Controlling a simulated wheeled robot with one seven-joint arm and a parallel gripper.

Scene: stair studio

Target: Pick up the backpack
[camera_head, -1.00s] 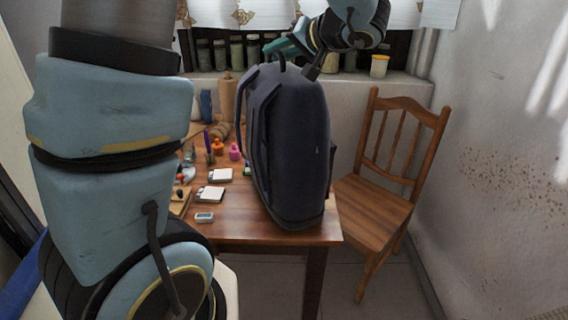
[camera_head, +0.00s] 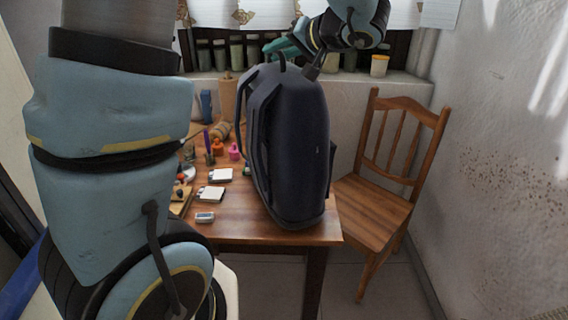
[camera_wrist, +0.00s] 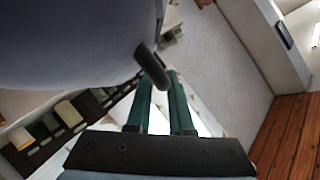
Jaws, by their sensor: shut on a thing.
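The dark navy backpack (camera_head: 295,150) is upright at the front right of the wooden table (camera_head: 225,228) in the head view. Its base appears to be at the tabletop; any small gap under it cannot be told. In the wrist view its large grey-blue side (camera_wrist: 70,40) fills the upper left. My gripper (camera_wrist: 163,80) has its two green fingers at the black handle loop (camera_wrist: 152,66), shut on it. In the head view the fingers are at the top of the bag, partly hidden behind it and my wrist.
A wooden chair (camera_head: 385,185) stands close on the right. White cards (camera_head: 210,193), small bottles and a rolling-pin-like cylinder (camera_head: 228,98) lie or stand left of the bag. Jars line the window sill (camera_head: 405,85) behind. The floor at the front right is free.

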